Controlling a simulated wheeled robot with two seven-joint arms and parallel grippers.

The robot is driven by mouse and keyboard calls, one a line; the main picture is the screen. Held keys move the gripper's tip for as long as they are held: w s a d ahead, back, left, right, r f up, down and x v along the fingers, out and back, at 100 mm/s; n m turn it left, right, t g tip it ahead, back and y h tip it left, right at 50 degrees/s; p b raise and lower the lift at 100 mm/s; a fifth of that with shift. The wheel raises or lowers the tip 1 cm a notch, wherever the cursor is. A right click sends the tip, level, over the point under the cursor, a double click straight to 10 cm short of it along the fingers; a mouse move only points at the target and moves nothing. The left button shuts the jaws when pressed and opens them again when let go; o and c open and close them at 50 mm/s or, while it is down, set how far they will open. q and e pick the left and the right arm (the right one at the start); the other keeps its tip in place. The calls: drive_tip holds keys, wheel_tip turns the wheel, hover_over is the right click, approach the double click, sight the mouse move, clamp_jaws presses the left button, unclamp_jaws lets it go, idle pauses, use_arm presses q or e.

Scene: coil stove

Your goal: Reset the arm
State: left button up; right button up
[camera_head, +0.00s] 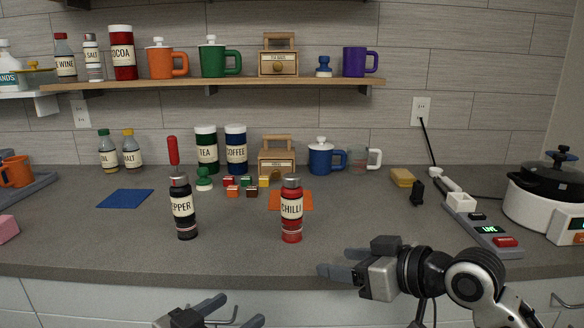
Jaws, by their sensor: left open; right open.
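My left gripper (226,312) is at the bottom middle, below the counter's front edge. Its two fingers are apart and nothing is between them. My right gripper (340,270) is right of the middle, in front of the counter edge, with its fingers pointing left. It is open and holds nothing. Its arm comes in from the lower right. The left arm is mostly out of view below.
The pepper bottle (184,209) and chilli bottle (291,211) stand upright near the counter's (240,253) front edge. Behind are small cubes, a blue mat (125,198) and canisters. A power strip (482,231) and cooker (548,197) stand at right.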

drive_tip(key=s+d+f+m+h, duration=0.1)
drive_tip(key=s+f, duration=0.1)
drive_tip(key=f, duration=0.3)
drive_tip(key=s+f+m+t+h, duration=0.1)
drive_tip(key=s+f+m, duration=0.15)
drive_tip(key=f, duration=0.35)
drive_tip(key=s+d+f+m+h, duration=0.1)
drive_tip(key=s+f, duration=0.1)
drive_tip(key=f, duration=0.3)
use_arm(q)
drive_tip(key=s+a+f+n+g+y, duration=0.2)
drive_tip(key=s+f+y, duration=0.4)
drive_tip(key=s+f, duration=1)
wheel_tip(320, 180, down, 4)
drive_tip(key=shift+s+a+r+n+g, duration=0.2)
drive_tip(key=shift+a+r+n+g, duration=0.1)
drive_tip(key=shift+a+n, duration=0.7)
use_arm(e)
drive_tip(key=s+d+f+m+h, duration=0.1)
drive_tip(key=s+d+f+h, duration=0.2)
drive_tip(key=s+f, duration=0.7)
drive_tip(key=s, duration=0.4)
drive_tip(key=shift+s+f+h, duration=0.15)
drive_tip(key=shift+f+h, duration=0.2)
drive_tip(key=shift+h, duration=0.05)
use_arm(q)
drive_tip(key=shift+a, duration=0.1)
drive_tip(key=shift+c, duration=0.3)
